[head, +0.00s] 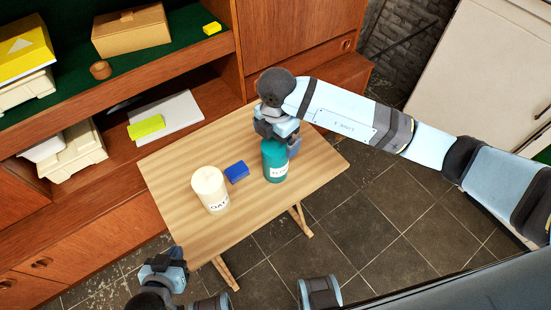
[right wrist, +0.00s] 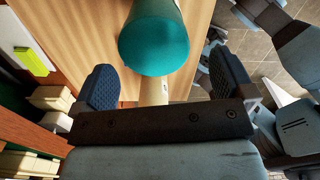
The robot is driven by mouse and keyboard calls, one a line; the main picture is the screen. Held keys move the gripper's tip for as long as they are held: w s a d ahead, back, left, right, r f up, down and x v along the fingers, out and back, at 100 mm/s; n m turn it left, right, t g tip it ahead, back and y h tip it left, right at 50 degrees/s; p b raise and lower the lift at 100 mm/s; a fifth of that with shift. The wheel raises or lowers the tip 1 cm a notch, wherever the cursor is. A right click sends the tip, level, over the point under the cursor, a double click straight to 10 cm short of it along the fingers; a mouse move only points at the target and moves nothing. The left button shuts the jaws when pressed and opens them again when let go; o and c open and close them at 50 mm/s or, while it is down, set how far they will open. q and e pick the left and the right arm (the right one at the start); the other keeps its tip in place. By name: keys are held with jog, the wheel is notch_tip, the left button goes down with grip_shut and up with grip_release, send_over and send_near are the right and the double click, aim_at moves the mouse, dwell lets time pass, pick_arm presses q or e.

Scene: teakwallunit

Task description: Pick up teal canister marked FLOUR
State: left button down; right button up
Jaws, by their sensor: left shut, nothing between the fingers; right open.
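The teal canister (head: 275,166) stands upright on the small wooden table, its white label partly readable. My right gripper (head: 277,138) is at the top of the canister in the head view and hides part of its lid. In the right wrist view, the teal canister (right wrist: 155,42) is just beyond the open fingers of my right gripper (right wrist: 160,85), centred between them; I cannot tell whether they touch it. My left gripper (head: 170,262) is shut and empty, at the lower left, off the table's near corner.
A cream canister (head: 210,187) and a blue block (head: 236,172) stand left of the teal canister on the table (head: 185,157). The wooden wall unit (head: 130,78) with shelves is behind and left. Tiled floor (head: 400,220) lies open at right.

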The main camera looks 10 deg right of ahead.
aim_at(275, 151)
jog(key=f, duration=0.7)
jog(key=shift+w+a+f, duration=0.1)
jog(key=shift+w+f, duration=0.1)
jog(key=shift+w, duration=0.1)
jog(key=shift+c, duration=0.5)
jog(key=c, duration=1.1)
jog(key=shift+r, duration=0.2)
